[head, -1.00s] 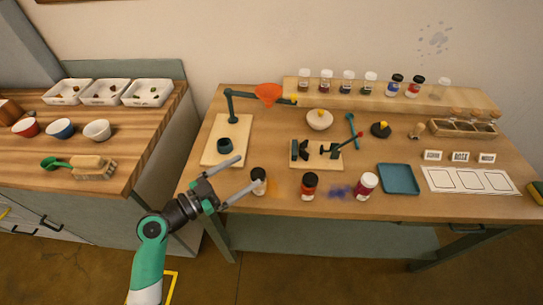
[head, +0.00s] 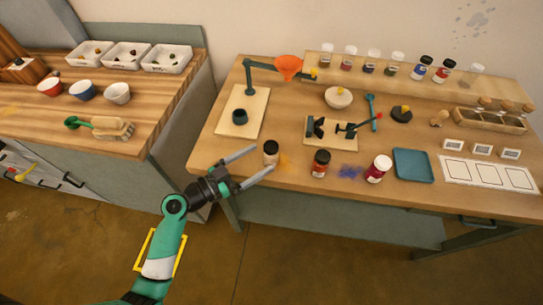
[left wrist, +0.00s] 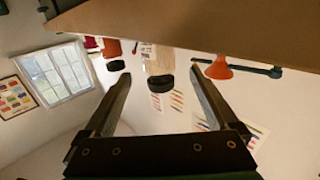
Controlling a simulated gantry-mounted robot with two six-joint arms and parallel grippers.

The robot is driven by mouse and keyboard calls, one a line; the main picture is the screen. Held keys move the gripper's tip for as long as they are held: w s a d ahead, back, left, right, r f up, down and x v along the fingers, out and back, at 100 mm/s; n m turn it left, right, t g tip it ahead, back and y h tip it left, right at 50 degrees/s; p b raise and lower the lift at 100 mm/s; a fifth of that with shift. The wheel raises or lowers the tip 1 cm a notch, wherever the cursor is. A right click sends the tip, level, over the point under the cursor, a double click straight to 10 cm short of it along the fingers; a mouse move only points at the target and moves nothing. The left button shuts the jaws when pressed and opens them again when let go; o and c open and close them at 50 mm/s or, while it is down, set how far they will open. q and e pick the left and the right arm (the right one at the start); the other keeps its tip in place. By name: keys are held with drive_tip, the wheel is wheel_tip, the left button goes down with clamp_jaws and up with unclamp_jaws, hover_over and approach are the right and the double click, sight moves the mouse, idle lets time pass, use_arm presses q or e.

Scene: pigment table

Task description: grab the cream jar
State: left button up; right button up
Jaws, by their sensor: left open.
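The cream jar (head: 271,154), with a dark lid and a pale body, stands upright near the front left edge of the work table. My left gripper (head: 262,160) is open and empty, its fingers pointing at the jar from the front left. In the left wrist view the picture is upside down. There the cream jar (left wrist: 158,62) appears between and beyond the two fingertips (left wrist: 160,76). Whether a finger touches it cannot be told. My right gripper is not in view.
An orange-red jar (head: 320,164) and a crimson jar (head: 377,169) stand to the right along the front. A stand with an orange funnel (head: 288,67) rises behind, with a dark cup (head: 240,116) on its board. A blue tray (head: 413,165) lies farther right.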

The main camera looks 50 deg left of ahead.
sight(270, 148)
use_arm(q)
drive_tip(key=shift+w+d+f, duration=0.1)
drive_tip(key=shift+w, duration=0.05)
drive_tip(key=w, duration=0.5)
drive_tip(key=shift+d, duration=0.35)
drive_tip(key=shift+s, duration=0.15)
drive_tip(key=shift+c, duration=0.7)
clamp_jaws()
drive_tip(key=r+p, duration=0.1)
drive_tip(key=r, duration=0.2)
drive_tip(key=r+p, duration=0.1)
drive_tip(key=shift+s+d+r+p, duration=0.2)
drive_tip(key=shift+s+r+p, duration=0.1)
drive_tip(key=shift+r+p, duration=0.1)
drive_tip(key=s+d+r+p, duration=0.4)
drive_tip(key=s+d+r, duration=0.3)
drive_tip(key=s, duration=0.4)
drive_tip(key=shift+s+r+p, duration=0.2)
drive_tip(key=shift+r+p, duration=0.15)
drive_tip(key=shift+r, duration=0.3)
